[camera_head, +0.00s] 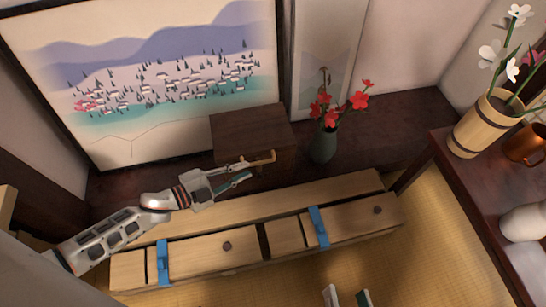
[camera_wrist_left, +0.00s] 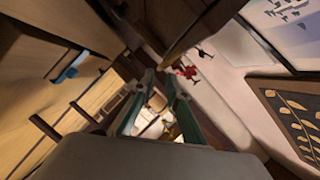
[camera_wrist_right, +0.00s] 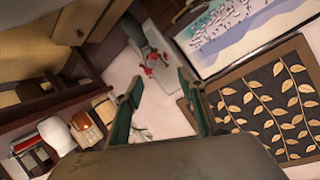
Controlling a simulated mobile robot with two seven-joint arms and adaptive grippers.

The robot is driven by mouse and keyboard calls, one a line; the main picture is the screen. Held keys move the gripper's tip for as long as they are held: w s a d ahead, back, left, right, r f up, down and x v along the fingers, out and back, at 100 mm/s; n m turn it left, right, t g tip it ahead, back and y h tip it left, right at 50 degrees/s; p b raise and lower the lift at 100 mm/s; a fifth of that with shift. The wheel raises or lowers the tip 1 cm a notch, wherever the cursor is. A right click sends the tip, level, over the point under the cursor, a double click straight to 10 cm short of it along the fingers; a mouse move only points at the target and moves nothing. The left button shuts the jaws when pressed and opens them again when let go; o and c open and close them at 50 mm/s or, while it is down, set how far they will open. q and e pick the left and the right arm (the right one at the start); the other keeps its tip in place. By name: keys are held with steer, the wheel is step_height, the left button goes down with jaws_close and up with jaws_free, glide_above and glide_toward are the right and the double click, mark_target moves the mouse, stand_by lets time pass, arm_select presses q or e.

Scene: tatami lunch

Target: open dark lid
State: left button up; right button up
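The dark lid (camera_head: 250,127) is the brown top of a box at the back of the dark ledge, and it looks closed. A light wooden handle (camera_head: 262,158) sticks out at its front edge. My left gripper (camera_head: 245,170) is open, with its fingertips close to the handle; I cannot tell whether they touch it. In the left wrist view its two fingers (camera_wrist_left: 158,95) stand apart, and a dark brown surface (camera_wrist_left: 185,28) lies above them. My right gripper (camera_head: 347,296) is open and empty at the bottom edge, away from the box; its spread fingers show in the right wrist view (camera_wrist_right: 163,100).
A green vase (camera_head: 323,146) with red flowers stands right of the box. A long pale wooden chest (camera_head: 190,253) with blue straps lies in front. A landscape picture (camera_head: 140,75) stands behind. A dark table (camera_head: 470,195) with a wooden bucket (camera_head: 485,125) is at right.

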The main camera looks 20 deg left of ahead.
mark_target(263, 161)
arm_select(q)
steer(key=b+x, duration=0.1)
steer(key=x, duration=0.6)
steer(key=shift+w+d+b, duration=0.25)
steer(key=shift+w+b, duration=0.05)
steer(key=shift+b, duration=0.1)
steer(key=shift+w, duration=0.1)
arm_select(e)
steer(key=shift+s+a+m, duration=0.3)
steer(key=shift+a+m, duration=0.55)
steer(key=shift+m, duration=0.35)
arm_select(q)
jaws_close()
